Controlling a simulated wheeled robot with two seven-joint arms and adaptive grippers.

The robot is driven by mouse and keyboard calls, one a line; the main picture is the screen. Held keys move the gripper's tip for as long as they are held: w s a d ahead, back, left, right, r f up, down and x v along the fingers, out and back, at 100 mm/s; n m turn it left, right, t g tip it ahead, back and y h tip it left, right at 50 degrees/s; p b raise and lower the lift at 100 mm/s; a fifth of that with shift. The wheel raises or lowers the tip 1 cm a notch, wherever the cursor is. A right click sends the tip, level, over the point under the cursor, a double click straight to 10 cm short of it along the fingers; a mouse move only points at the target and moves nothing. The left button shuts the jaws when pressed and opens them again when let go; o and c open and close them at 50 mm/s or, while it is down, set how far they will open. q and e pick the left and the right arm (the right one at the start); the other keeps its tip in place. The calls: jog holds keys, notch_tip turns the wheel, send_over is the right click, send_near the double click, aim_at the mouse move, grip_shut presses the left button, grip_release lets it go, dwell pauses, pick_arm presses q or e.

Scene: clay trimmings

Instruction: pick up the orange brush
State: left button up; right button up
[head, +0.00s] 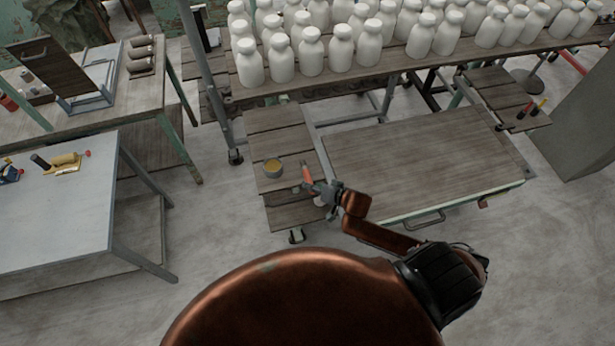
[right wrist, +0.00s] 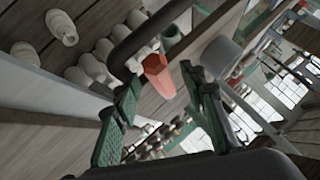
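My right gripper (head: 316,187) reaches over the shelf's edge from the right and looks open around the brush. The rest of the brush is hard to make out. My left gripper is not in view.
White bottles (head: 312,52) crowd the table above. A wide wooden board (head: 420,165) lies to the right. A pale table (head: 60,215) stands at left.

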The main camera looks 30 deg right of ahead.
jog(key=c, duration=0.8)
grip_shut()
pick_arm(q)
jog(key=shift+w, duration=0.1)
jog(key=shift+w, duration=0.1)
